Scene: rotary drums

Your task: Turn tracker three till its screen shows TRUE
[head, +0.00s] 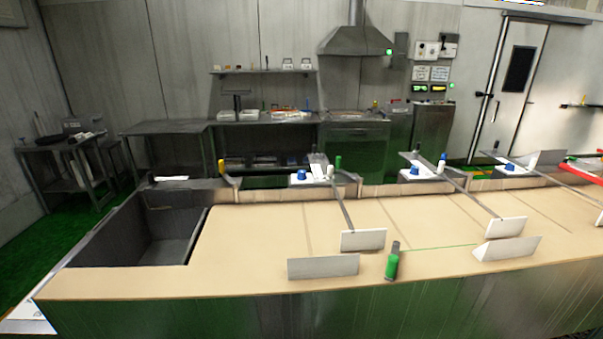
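No thing is clearly readable as tracker three, and no TRUE text can be made out. Three white units with blue knobs stand along the counter's back edge: a left unit (297,180), a middle unit (412,177) and a right unit (517,171). Dark rods run forward from near them, and white plates (363,240) and (506,228) show at the ends of two rods. Two blank-looking white panels (323,267) and (508,249) stand nearer the front edge. Neither of my grippers is in view.
A green bottle-like object (392,264) stands at the beige counter's (230,275) front edge. A dark sink (140,235) is set in its left end. A red item (585,168) lies far right. Steel tables and a hood (356,40) stand behind.

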